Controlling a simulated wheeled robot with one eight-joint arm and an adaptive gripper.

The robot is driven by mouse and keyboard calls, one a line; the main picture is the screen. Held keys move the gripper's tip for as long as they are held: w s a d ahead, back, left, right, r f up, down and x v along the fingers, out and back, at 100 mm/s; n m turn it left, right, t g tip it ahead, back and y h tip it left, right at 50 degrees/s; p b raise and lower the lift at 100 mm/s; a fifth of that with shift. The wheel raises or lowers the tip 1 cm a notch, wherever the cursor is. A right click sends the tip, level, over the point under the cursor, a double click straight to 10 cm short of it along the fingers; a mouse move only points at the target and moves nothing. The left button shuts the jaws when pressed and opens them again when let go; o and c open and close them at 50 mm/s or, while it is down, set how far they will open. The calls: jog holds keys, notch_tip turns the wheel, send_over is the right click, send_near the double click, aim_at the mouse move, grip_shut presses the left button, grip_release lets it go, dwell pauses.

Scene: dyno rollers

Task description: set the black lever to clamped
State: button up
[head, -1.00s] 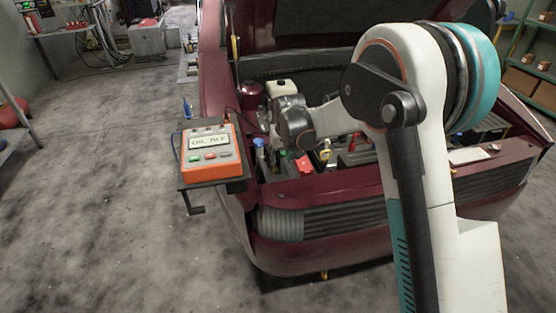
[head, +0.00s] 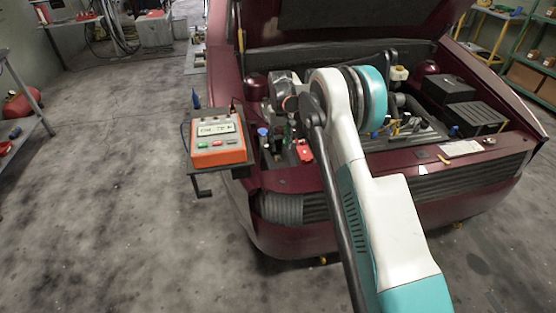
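I cannot make out the black lever for certain in the head view. A small black angled piece (head: 203,187) hangs under the dark shelf (head: 240,172) at the car's front left corner, and I cannot tell whether it is the lever. My arm reaches over the front of the open engine bay. My gripper is hidden behind my own arm links near the left part of the bay, so its fingers and anything between them do not show.
An orange tester (head: 218,142) with a display stands on the shelf. The dark red car (head: 290,243) has its hood up. A red cap (head: 304,153) and a blue cap (head: 263,132) show in the bay. Grey floor (head: 110,210) at left is clear.

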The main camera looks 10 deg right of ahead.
aim_at(280, 160)
notch_tip(280, 160, down, 8)
jog(key=shift+f+b, duration=0.1)
jog(key=shift+b, duration=0.95)
grip_shut()
